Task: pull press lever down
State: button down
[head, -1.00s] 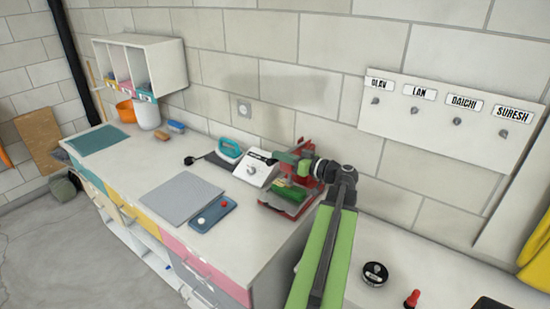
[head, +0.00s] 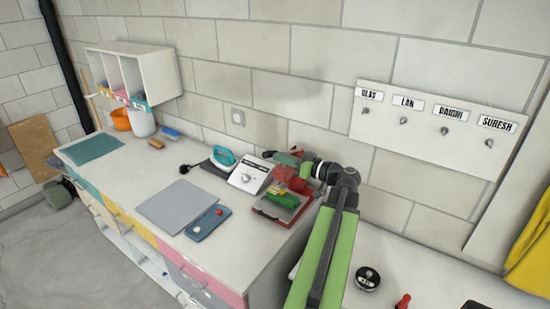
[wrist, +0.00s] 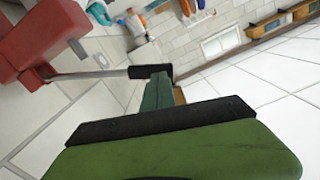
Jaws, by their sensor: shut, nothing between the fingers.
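The red press (head: 291,180) stands near the right end of the white workbench, with a green block (head: 277,204) on its base. In the wrist view, part of its red body (wrist: 50,30) fills the upper left. The press lever (wrist: 95,74), a thin metal rod with a black grip, reaches right from it and lies nearly level in that picture. My gripper (wrist: 158,84) is shut and empty, its green fingertips at the black grip's end. I cannot tell whether they touch. In the head view, my gripper (head: 288,159) is at the press's upper part; the lever is not clear there.
A white box with a dial (head: 250,175), a teal iron (head: 222,157), a grey mat (head: 177,206) and a blue tray (head: 208,223) lie left of the press. A labelled hook board (head: 435,130) hangs on the wall. A black round tin (head: 367,278) is at lower right.

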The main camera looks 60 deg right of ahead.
jog(key=s, duration=0.8)
jog(key=shift+s, duration=0.15)
jog(key=w+a+f+n+g+y, duration=0.25)
jog(key=w+a+n+y, duration=0.5)
jog(key=w+a, duration=1.65)
jog(key=w+a+f+n+g+y, duration=0.1)
jog(key=w+a+g+y, duration=0.15)
jog(key=a, duration=0.35)
jog(key=w+a+f+g+y, duration=0.1)
jog(key=w+a+f+g, duration=0.1)
jog(key=w+a, duration=0.3)
jog(key=s+a+f+n+g+h, duration=0.15)
jog(key=a+f+g, duration=0.35)
jog(key=a, duration=0.9)
jog(key=s+a+f+n+g+h, duration=0.15)
jog(key=a+f+g, duration=0.4)
jog(key=a, duration=0.85)
notch_tip(320, 180, down, 5)
jog(key=s+a+m+h, duration=0.2)
jog(key=h, duration=0.1)
jog(key=s+d+f+m+h, duration=0.1)
jog(key=d+f+m+h, duration=0.1)
jog(key=d+m+h, duration=0.3)
jog(key=d+m, duration=0.2)
jog(key=d, duration=0.2)
jog(key=shift+s+d, duration=0.2)
jog(key=shift+s, duration=0.1)
